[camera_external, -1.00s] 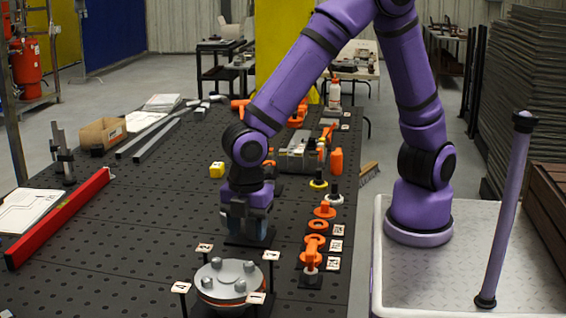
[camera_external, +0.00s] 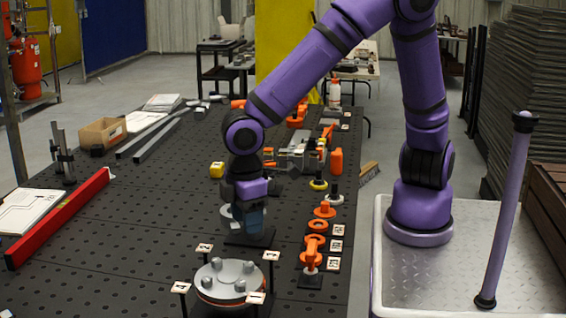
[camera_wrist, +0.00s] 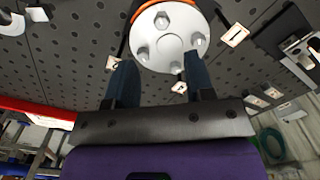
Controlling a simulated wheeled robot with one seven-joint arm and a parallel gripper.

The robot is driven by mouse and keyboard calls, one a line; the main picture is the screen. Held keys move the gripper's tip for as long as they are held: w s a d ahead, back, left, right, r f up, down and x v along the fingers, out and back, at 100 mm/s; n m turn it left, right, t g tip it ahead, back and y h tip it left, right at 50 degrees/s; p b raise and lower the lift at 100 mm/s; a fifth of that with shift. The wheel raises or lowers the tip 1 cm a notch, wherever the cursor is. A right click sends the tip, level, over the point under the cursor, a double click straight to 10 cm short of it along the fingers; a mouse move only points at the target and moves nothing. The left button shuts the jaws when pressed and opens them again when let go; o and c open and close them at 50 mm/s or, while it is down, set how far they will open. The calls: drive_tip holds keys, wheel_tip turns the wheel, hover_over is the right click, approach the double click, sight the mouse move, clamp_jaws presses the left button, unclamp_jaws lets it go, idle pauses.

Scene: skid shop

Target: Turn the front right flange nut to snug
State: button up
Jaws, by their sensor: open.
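A round grey flange (camera_external: 226,275) with an orange rim lies on the dark perforated table, with several grey nuts on its top face. One nut on the right of the face (camera_external: 249,267) and one nearer the camera (camera_external: 240,286) are visible; I cannot tell how tight any nut is. My gripper (camera_external: 250,226) is behind and above the flange, apart from it. In the wrist view the open gripper (camera_wrist: 159,66) has its two dark blue fingers spread below the flange (camera_wrist: 168,42), with nothing between them.
Small numbered tags, including one at the back right (camera_external: 271,255), stand around the flange. Orange parts (camera_external: 314,250) and more tags line the table's right side. A red bar (camera_external: 62,217) lies at left. The table middle is mostly clear.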

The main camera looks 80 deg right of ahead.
sight(248, 263)
wheel_tip(248, 263, down, 10)
drive_tip(key=m, duration=0.3)
drive_tip(key=shift+a+r, duration=0.1)
drive_tip(key=shift+r, duration=0.05)
drive_tip(key=shift+f, duration=0.35)
drive_tip(key=shift+r+n, duration=0.1)
drive_tip(key=shift+n, duration=0.5)
wheel_tip(248, 263, up, 11)
drive_tip(key=s+d+r+m+y, duration=0.1)
drive_tip(key=s+d+r, duration=0.1)
drive_tip(key=d+r, duration=0.4)
drive_tip(key=s+d+r+m+t+y, duration=0.1)
drive_tip(key=d+r, duration=0.6)
drive_tip(key=d, duration=0.8)
drive_tip(key=shift+s+m+y, duration=0.5)
drive_tip(key=shift+s+m, duration=0.1)
drive_tip(key=shift+s, duration=0.5)
